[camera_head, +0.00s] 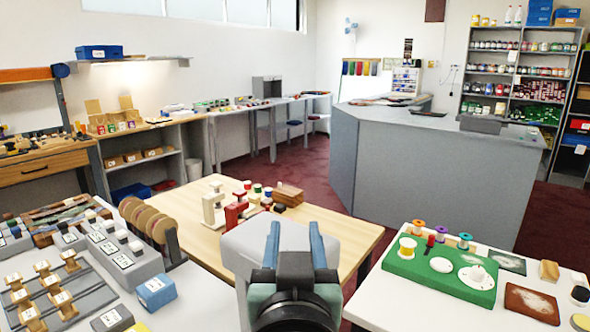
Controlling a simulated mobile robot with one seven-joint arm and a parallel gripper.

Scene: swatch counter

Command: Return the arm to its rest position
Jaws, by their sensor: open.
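My gripper (294,246) is at the bottom middle of the head view. Its two blue fingers stand apart and point away from me. Nothing shows between the fingers except the pale grey surface beyond them. The gripper is in front of a light wooden table (345,236), and whether it touches anything there cannot be told. The lower part of my arm is cut off by the bottom edge of the picture.
A white table (392,305) with a green board (440,270) stands right. Left, a table holds stamps, grey blocks and a blue box (155,291). Red and white clamps (235,210) stand on the wooden table. A grey counter (430,175) lies beyond; dark red floor (290,180) is open.

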